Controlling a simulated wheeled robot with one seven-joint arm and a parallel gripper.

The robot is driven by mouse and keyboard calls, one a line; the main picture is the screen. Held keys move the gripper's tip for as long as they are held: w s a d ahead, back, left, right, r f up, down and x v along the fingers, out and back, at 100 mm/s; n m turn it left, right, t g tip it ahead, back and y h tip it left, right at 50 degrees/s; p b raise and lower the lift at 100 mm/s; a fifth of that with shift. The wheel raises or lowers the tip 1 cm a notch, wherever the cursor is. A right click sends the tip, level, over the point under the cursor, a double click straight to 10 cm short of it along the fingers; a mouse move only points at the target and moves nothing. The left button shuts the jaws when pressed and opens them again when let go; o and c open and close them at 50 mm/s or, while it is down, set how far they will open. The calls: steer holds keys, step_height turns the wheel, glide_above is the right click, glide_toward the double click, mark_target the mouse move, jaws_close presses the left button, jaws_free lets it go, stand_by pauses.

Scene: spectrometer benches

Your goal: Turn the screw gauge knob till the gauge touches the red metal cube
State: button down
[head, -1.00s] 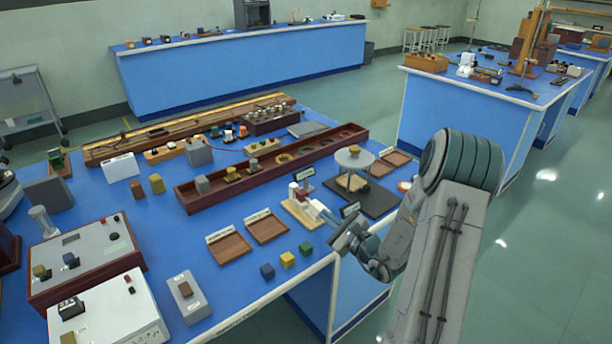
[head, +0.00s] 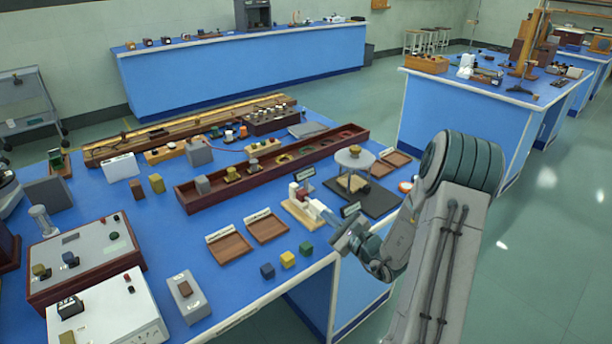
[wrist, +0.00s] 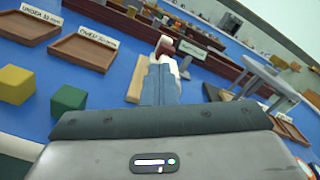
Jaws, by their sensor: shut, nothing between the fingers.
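The screw gauge (head: 297,203) stands on a pale wooden base near the front edge of the blue bench. It also shows in the wrist view (wrist: 184,66), straight ahead of the fingers. The red metal cube (head: 303,194) is at the gauge and shows as a dark red patch in the wrist view (wrist: 165,46). My gripper (head: 316,208) points at the gauge from the front right. In the wrist view its blue-grey fingers (wrist: 160,82) are together with nothing between them. The fingers hide the knob, and I cannot tell whether they touch it.
Blue, yellow and green cubes (head: 287,259) lie left of my arm near the bench edge. Two brown wooden trays (head: 230,247) sit behind them. A round-topped stand (head: 355,158) on a dark mat is right of the gauge. A long brown wooden trough (head: 240,183) lies behind.

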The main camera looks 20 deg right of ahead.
steer(key=shift+w+d+b, duration=0.1)
steer(key=shift+d+b, duration=0.7)
steer(key=shift+b, duration=0.55)
steer(key=shift+r, duration=0.4)
steer(key=v, duration=0.3)
steer(key=b+v, duration=0.1)
steer(key=v, duration=0.1)
steer(key=shift+s+a+r, duration=0.15)
steer(key=shift+s, duration=0.25)
